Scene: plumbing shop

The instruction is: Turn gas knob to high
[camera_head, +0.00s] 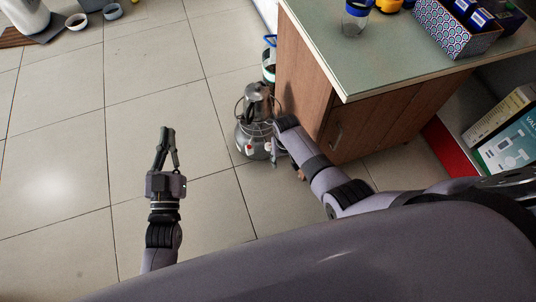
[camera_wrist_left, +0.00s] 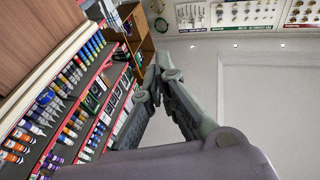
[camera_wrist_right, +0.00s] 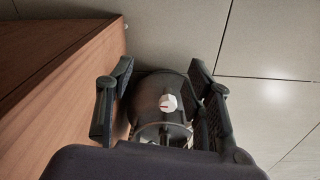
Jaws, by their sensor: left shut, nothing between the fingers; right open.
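The gas stove (camera_head: 256,138) is a round grey metal body on the floor beside the wooden counter, with a metal pot (camera_head: 258,100) on top. In the right wrist view the white knob (camera_wrist_right: 168,103) with a red mark faces the camera, between the fingers of my open right gripper (camera_wrist_right: 160,85). I cannot tell how far the fingertips are from it. In the head view my right arm hides part of the stove. My left gripper (camera_head: 167,132) is shut and empty over the floor, left of the stove; it also shows in the left wrist view (camera_wrist_left: 155,70).
The wooden counter (camera_head: 305,95) with a green top stands close to the stove's right. A blue-handled container (camera_head: 269,66) stands behind the stove. Boxes (camera_head: 505,130) sit on a low shelf at right.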

